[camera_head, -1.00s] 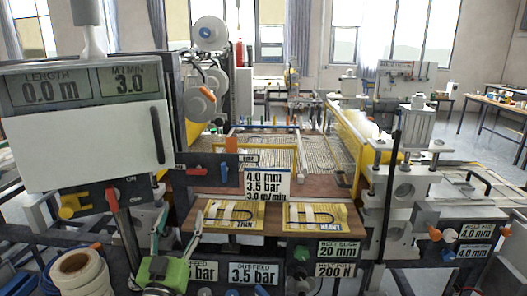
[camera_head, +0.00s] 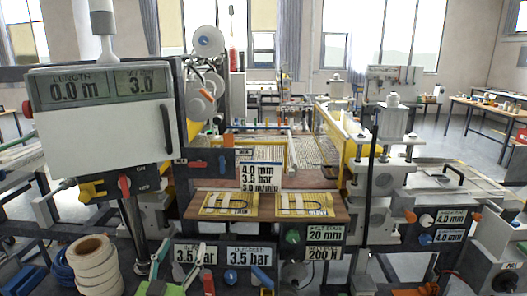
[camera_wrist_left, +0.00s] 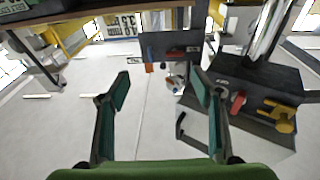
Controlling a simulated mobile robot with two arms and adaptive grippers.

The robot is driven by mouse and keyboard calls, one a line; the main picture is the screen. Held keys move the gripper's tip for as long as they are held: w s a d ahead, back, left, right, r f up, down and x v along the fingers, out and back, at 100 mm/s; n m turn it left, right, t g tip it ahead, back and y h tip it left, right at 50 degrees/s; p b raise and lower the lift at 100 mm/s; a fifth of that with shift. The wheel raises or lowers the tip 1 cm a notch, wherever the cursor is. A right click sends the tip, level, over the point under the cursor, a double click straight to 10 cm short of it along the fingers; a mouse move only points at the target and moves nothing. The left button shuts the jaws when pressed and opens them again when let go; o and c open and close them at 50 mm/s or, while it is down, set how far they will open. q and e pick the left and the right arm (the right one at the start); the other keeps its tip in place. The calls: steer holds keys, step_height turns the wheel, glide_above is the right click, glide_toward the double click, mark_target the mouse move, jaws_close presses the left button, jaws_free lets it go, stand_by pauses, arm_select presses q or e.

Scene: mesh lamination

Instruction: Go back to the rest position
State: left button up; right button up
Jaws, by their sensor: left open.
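My left gripper (camera_head: 178,252) is low in the head view, its green body (camera_head: 155,288) cut by the bottom edge. In the left wrist view its two dark-green fingers (camera_wrist_left: 160,88) stand wide apart with nothing between them. Beyond them are bare floor and, farther off, a dark panel with small red and orange handles (camera_wrist_left: 166,60). I cannot make out my right gripper in the head view.
A white-covered machine with a display (camera_head: 98,125) stands at the left. A stack of cream rolls (camera_head: 93,262) sits at lower left. A wooden shelf with yellow plates (camera_head: 230,204) is in the middle, above label plates (camera_head: 248,256). A metal press (camera_head: 390,150) stands at right.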

arm_select(q)
steer(key=s+d+f+m+g, duration=0.1)
steer(key=s+d+f+g, duration=0.2)
steer(key=s+f+g, duration=1)
steer(key=s+a+f+g+y, duration=0.15)
steer(key=s+f, duration=0.35)
steer(key=s, duration=0.7)
steer(key=s+a+f+g, duration=0.15)
steer(key=s+f, duration=0.35)
steer(key=s, duration=0.8)
step_height(320, 180, down, 27)
steer(key=s+g, duration=0.2)
steer(key=s+a+f, duration=0.2)
steer(key=s+f, duration=1.4)
steer(key=s, duration=0.1)
steer(key=shift+a+g, duration=0.4)
arm_select(e)
steer(key=shift+s+f, duration=0.2)
steer(key=shift+s, duration=0.1)
